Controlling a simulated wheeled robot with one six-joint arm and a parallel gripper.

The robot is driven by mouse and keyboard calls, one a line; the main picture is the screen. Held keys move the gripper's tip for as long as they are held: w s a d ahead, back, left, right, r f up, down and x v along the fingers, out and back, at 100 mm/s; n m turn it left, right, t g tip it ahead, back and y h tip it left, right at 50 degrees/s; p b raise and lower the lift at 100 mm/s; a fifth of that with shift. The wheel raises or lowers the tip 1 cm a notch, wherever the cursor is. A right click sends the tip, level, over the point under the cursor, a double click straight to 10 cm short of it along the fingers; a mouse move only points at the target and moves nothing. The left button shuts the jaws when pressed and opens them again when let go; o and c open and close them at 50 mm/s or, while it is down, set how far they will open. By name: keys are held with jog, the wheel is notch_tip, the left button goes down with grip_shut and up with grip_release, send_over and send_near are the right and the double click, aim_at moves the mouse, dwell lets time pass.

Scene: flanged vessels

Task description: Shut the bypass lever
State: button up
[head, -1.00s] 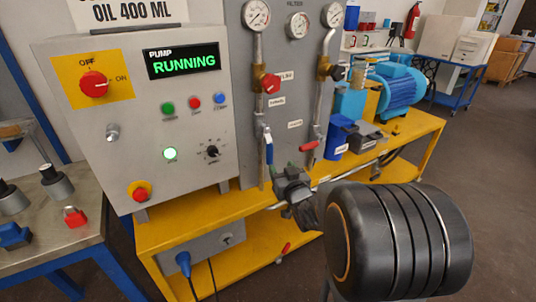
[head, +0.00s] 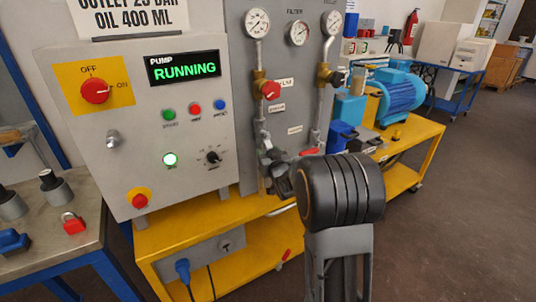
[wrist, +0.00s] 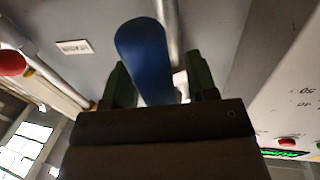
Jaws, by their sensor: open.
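In the wrist view a blue lever handle (wrist: 146,55) stands between the two dark green fingers of my gripper (wrist: 160,80). The fingers are open, one on each side of the handle; whether either touches it is unclear. In the head view my gripper (head: 266,157) is at the lower part of the left pipe and hides the blue lever there. A red lever (head: 309,152) is on the right pipe, apart from my gripper. The small labels are too blurred to tell which lever is the bypass.
The grey control box (head: 140,130) shows a green RUNNING display (head: 184,66). A red valve knob (head: 270,90) and gauges sit above my gripper on the panel (head: 285,60). A yellow bench (head: 205,208) is below. A blue motor (head: 398,92) stands right; floor at far right is clear.

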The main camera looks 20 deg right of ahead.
grip_shut()
dwell(0.6)
